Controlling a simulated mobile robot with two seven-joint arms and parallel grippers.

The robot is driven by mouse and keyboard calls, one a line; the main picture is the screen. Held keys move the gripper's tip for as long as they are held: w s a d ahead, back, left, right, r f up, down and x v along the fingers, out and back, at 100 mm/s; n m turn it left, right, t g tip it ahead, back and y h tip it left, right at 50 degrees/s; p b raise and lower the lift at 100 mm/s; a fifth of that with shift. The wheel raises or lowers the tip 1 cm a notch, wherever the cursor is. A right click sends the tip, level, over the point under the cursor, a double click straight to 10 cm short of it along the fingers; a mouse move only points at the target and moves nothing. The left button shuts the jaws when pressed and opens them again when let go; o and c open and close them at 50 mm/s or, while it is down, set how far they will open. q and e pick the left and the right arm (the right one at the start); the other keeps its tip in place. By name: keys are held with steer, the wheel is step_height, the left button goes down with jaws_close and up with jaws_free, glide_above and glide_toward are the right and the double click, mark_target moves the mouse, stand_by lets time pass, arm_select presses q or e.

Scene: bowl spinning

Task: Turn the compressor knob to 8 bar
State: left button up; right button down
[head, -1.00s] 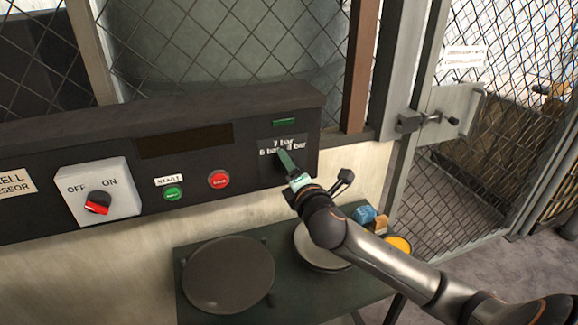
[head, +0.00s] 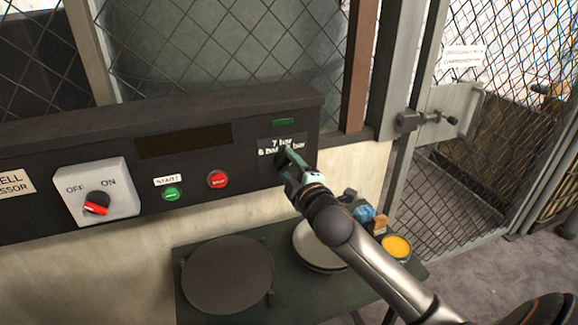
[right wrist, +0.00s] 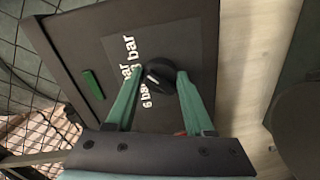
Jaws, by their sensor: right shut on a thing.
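The black compressor knob (right wrist: 160,78) sits on a dark panel with white pressure labels (right wrist: 132,68) beside it, partly covered by a finger. In the right wrist view it has a short pale pointer mark on the label side; I cannot tell exactly which label it meets. My right gripper (right wrist: 161,74) has its two green fingers on either side of the knob and is shut on it. In the head view the right gripper (head: 285,158) covers most of the knob and part of the labels (head: 281,147). My left gripper is not in view.
Left along the panel are a red stop button (head: 218,180), a green start button (head: 171,194) and an off/on switch (head: 97,204). Below, a dark table (head: 290,290) holds a round dark plate (head: 228,275), pale dishes (head: 315,248) and a yellow-topped tin (head: 397,247).

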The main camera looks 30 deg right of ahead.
steer(key=shift+f, duration=0.1)
stand_by(0.4)
steer(key=shift+c, duration=1.4)
jaws_free()
steer(key=v, duration=1.2)
steer(key=shift+s+b, duration=0.25)
steer(key=shift+b, duration=0.2)
steer(key=shift+a, duration=0.1)
